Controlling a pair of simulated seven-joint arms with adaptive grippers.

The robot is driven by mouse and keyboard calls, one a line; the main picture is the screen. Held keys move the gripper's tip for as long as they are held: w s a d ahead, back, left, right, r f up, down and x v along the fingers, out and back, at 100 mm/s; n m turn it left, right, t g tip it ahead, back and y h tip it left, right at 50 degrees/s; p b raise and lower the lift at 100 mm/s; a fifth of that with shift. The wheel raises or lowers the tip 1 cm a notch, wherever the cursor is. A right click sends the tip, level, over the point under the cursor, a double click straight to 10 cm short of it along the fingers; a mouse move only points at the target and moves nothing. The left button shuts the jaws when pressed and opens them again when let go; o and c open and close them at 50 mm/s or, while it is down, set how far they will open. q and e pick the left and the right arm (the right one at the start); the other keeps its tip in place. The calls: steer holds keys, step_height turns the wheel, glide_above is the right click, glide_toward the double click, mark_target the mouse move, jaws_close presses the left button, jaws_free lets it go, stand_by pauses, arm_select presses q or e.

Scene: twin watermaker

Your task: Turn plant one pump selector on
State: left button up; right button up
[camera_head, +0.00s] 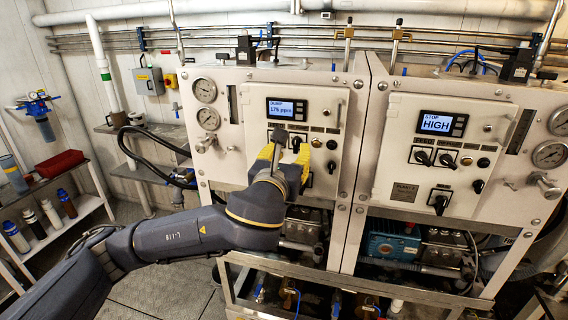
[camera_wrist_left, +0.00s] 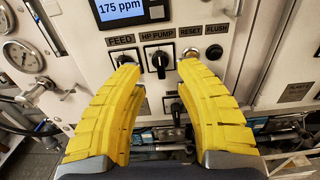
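The plant one panel (camera_head: 255,105) is the left cabinet front in the head view, with a lit display (camera_head: 287,109) reading 175 ppm. In the left wrist view the black HP PUMP selector (camera_wrist_left: 159,62) sits under its label, its handle pointing roughly up and down. The FEED selector (camera_wrist_left: 124,59) is left of it, partly behind a fingertip. My left gripper (camera_wrist_left: 158,73) has its yellow fingers spread, with the HP PUMP selector seen between the tips. I cannot tell whether they touch it. In the head view the left gripper (camera_head: 287,154) hides most of these selectors. My right gripper is not in view.
The RESET button (camera_wrist_left: 188,56) and FLUSH button (camera_wrist_left: 215,55) are just right of the HP PUMP selector. Another black selector (camera_wrist_left: 175,107) is below. The plant two panel (camera_head: 440,150) stands at right, its display reading HIGH. Gauges (camera_head: 206,118) are at left.

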arm_select(q)
steer(key=v, duration=0.6)
steer(key=shift+s+a, duration=0.1)
steer(key=shift+s, duration=0.05)
